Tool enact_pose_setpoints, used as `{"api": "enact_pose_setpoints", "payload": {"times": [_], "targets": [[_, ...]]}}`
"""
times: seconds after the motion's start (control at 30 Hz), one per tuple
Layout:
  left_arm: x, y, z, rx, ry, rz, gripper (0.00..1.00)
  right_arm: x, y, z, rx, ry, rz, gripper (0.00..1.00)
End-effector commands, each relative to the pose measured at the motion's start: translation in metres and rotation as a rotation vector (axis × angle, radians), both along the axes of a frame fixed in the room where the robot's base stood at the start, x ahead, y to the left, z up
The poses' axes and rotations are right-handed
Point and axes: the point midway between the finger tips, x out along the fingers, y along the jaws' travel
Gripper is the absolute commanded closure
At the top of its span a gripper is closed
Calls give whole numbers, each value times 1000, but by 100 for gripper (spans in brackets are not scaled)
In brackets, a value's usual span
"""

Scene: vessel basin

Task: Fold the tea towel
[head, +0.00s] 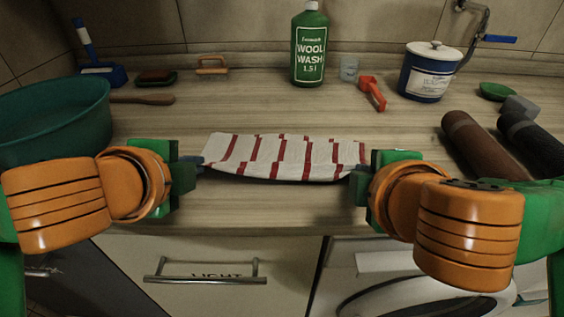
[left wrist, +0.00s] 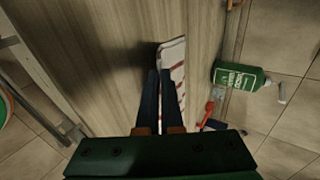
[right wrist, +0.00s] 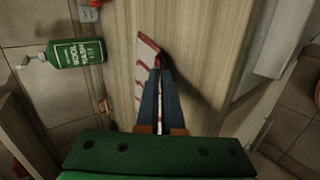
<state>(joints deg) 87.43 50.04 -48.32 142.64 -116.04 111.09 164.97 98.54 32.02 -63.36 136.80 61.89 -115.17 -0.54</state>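The tea towel (head: 285,157), white with red stripes, spans the counter between my two grippers. Its near edge sags in the middle with a dark shadow under it. My left gripper (head: 201,161) is at the towel's left end, and its fingers look closed on the cloth. The towel (left wrist: 176,62) runs away from the fingertips in the left wrist view. My right gripper (head: 358,172) is at the towel's right end, fingers together on the cloth; the towel (right wrist: 146,58) shows beside them in the right wrist view. The gripped bits of cloth are hidden between the fingers.
A green basin (head: 50,120) stands at the left, near my left arm. Dark rolls (head: 480,145) lie at the right. A wool wash bottle (head: 310,45), a red scoop (head: 372,92) and a blue-white tub (head: 428,72) stand behind.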

Motion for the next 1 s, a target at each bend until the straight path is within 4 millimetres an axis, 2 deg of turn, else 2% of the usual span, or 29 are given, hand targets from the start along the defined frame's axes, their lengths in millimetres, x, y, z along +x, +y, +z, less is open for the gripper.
{"api": "enact_pose_setpoints", "payload": {"times": [0.27, 0.3, 0.47, 0.77, 0.87, 1.0], "targets": [[-1, 0, -1, 0, -14, 0, 100, -1, 0, -1, 1, -14, -1, 100], [-1, 0, -1, 1, -14, -1, 89, -1, 0, -1, 1, -13, -1, 88], [-1, 0, -1, 1, -13, -1, 46, -1, 0, -1, 1, -13, 1, 45], [-1, 0, 0, 0, -13, -1, 45, -1, 0, 0, 1, -13, 1, 45], [-5, -1, 12, -2, -17, -2, 45, -5, 0, 13, 1, -19, 0, 45], [-20, 0, 42, 2, -23, -1, 45, -20, 0, 41, 1, -22, 2, 45]]}}
